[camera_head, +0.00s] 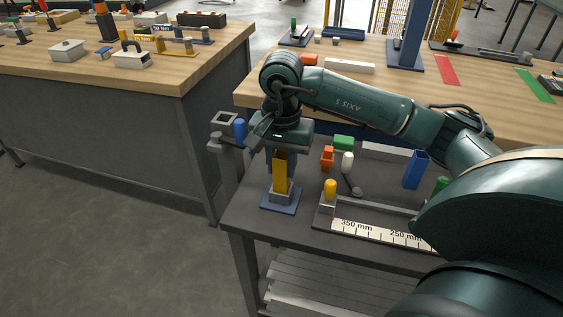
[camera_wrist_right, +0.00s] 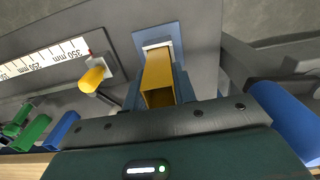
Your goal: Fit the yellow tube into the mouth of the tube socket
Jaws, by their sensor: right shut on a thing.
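The yellow tube (camera_head: 280,171) is a square, hollow tube standing upright. My right gripper (camera_head: 280,158) is shut on it from above, with a finger on each side. The tube socket (camera_head: 287,196) is a grey block on a blue base plate (camera_head: 271,206), directly below the tube. The tube's lower end meets the socket's mouth; I cannot tell how deep it sits. In the right wrist view the tube (camera_wrist_right: 158,76) runs down between the fingers to the pale socket rim (camera_wrist_right: 151,45). My left gripper is not in view.
A ruler tray (camera_head: 380,232) with a yellow peg (camera_head: 330,188) lies right of the socket. Orange, white, green and blue parts stand behind it. The dark tabletop in front of the socket is clear.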

